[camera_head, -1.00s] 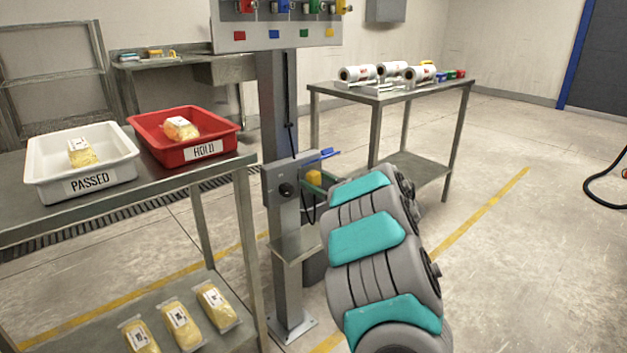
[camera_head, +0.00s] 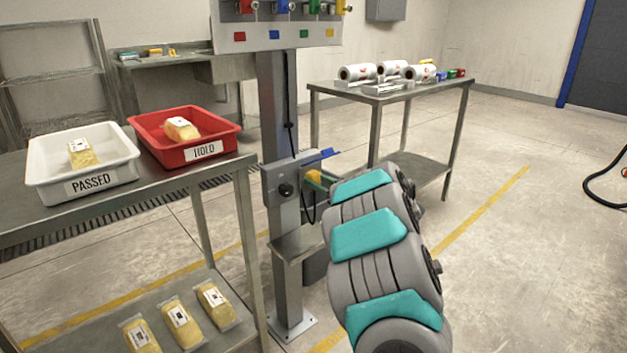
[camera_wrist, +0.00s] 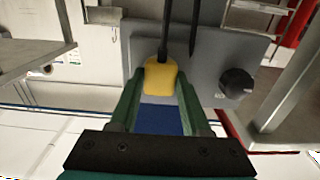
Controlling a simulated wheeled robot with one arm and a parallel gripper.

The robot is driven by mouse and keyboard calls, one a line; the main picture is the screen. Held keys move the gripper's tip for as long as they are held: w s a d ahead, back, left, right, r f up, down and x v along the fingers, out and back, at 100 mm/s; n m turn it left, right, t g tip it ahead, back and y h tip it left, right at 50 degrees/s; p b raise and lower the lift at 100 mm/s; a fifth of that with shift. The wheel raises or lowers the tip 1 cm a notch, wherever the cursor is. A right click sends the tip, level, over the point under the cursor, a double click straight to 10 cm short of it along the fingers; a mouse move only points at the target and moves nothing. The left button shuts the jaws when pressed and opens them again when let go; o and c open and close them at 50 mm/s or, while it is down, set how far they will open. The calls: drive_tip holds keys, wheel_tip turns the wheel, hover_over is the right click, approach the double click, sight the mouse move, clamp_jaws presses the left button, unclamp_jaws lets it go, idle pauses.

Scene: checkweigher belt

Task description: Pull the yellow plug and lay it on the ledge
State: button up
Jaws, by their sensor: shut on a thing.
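The yellow plug (camera_head: 313,176) is at the right side of the grey box (camera_head: 280,181) on the post. In the wrist view the yellow plug (camera_wrist: 160,78) sits between the green fingertips of my gripper (camera_wrist: 160,85), which is shut on it. A black cable runs from the plug. I cannot tell whether the plug is still seated in the box. A blue flap (camera_head: 322,155) stands out just above the plug. The grey ledge (camera_head: 297,245) is on the post below the box, and its visible top is bare. My arm partly hides my gripper in the head view.
A black knob (camera_head: 286,190) is on the box front and also shows in the wrist view (camera_wrist: 236,83). A table (camera_head: 260,160) with a white tray (camera_head: 60,190) and a red tray (camera_head: 185,158) stands at left. A table with film rolls (camera_head: 390,93) stands behind.

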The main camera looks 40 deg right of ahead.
clamp_jaws()
drive_tip(key=shift+s, duration=0.1)
idle(0.4)
drive_tip(key=shift+s+d+p, duration=0.2)
drive_tip(key=shift+s+p, duration=0.25)
drive_tip(key=shift+s, duration=2.45)
